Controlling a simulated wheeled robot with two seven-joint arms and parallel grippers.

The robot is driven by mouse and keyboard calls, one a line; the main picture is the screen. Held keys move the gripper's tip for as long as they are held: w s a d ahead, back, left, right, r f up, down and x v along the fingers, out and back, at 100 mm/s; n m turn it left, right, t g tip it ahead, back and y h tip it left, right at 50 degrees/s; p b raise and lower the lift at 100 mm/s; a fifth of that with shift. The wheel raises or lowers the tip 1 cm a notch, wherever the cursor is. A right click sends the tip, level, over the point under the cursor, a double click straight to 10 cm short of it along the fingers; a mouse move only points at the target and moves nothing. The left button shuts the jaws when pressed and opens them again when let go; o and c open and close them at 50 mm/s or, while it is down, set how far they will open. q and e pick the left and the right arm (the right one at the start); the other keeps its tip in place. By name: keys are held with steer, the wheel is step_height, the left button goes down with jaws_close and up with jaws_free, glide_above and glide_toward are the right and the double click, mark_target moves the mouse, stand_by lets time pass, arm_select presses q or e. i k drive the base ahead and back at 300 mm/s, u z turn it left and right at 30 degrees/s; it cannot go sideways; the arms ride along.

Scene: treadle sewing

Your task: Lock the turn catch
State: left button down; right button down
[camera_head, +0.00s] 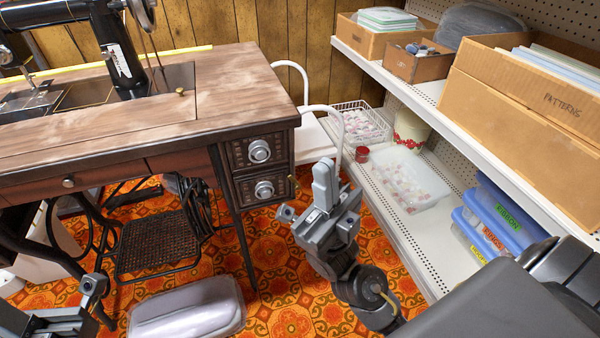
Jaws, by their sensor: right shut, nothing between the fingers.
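The wooden sewing table (130,130) stands at the left with a black sewing machine (120,55) on top. A small brass piece (293,183), which may be the turn catch, shows at the right side of the drawer stack, beside the lower drawer. Its exact turn position is too small to tell. My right gripper (324,178) is shut and empty, pointing up just right of that brass piece, with a gap between them in the picture. My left gripper (80,305) is at the lower left, partly cut off, and its opening is unclear.
A brass knob (180,91) sits on the tabletop. Drawers with round knobs (259,151) face forward. A white chair (316,137) stands behind my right gripper. Shelves (400,85) with boxes and bins fill the right. A clear-lidded bin (187,308) lies on the patterned floor.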

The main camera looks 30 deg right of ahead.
mark_target(298, 185)
steer(key=z, duration=0.6)
steer(key=k, duration=1.35)
steer(key=z, duration=0.95)
steer(key=i, duration=1.2)
steer(key=u, duration=0.75)
